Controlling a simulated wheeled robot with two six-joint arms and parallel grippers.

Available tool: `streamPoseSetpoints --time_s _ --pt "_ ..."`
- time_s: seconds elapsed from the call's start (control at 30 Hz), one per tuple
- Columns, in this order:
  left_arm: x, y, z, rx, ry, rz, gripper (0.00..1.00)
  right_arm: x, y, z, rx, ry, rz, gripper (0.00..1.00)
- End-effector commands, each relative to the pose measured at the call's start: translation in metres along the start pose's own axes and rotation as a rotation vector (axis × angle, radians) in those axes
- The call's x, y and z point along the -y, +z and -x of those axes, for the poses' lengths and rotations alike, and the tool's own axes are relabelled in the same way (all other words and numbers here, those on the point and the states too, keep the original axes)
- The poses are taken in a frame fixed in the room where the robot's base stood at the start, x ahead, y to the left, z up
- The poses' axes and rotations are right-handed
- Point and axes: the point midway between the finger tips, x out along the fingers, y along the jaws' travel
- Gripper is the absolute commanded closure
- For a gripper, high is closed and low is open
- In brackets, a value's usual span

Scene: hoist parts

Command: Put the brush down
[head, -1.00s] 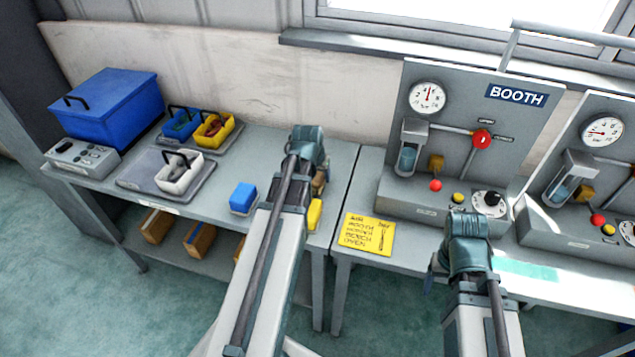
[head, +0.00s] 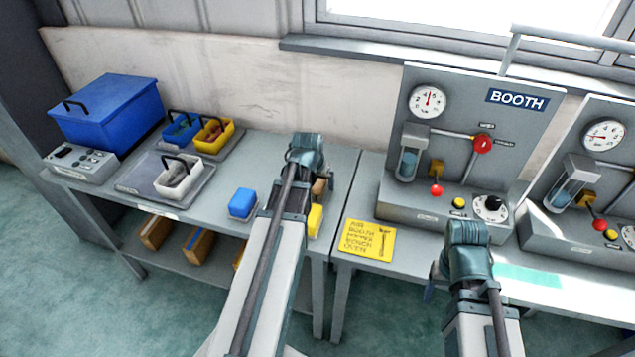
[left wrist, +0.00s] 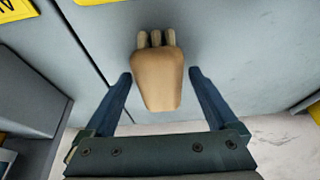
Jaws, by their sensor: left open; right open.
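The brush (left wrist: 160,75), a tan wooden piece with several pale stubby ends, is at the left bench's surface, between the two fingers of my left gripper (left wrist: 163,85). The fingers are open, with a gap on each side of it. In the head view the brush (head: 320,187) shows only as a small brown patch beside my left gripper (head: 307,160), whose fingertips are hidden behind its own wrist. My right gripper (head: 466,255) is in front of the booth bench; its fingers are mostly hidden and I see nothing held.
A yellow block (head: 314,220) and a blue block (head: 243,203) sit near the left bench's front edge. A white bin (head: 168,190), small blue and yellow bins and a blue box (head: 108,110) stand further left. The booth panel (head: 460,120) and yellow note (head: 368,240) are right.

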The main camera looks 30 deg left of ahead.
Motion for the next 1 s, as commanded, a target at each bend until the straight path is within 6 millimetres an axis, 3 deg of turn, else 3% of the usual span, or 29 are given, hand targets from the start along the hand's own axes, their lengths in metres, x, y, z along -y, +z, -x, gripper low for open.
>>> streamPoseSetpoints --time_s 0.27,0.8,1.0 --pt "0.000 -0.002 0.021 0.000 0.000 0.000 0.08 -0.002 0.001 0.020 0.000 0.000 0.000 0.32" --pt "0.000 -0.002 0.107 0.000 0.000 0.001 0.08 -0.009 0.006 0.099 0.000 0.000 0.000 0.32" --pt "0.000 -0.001 0.123 0.000 0.000 0.000 0.08 -0.011 0.007 0.113 0.000 0.000 0.000 0.32"
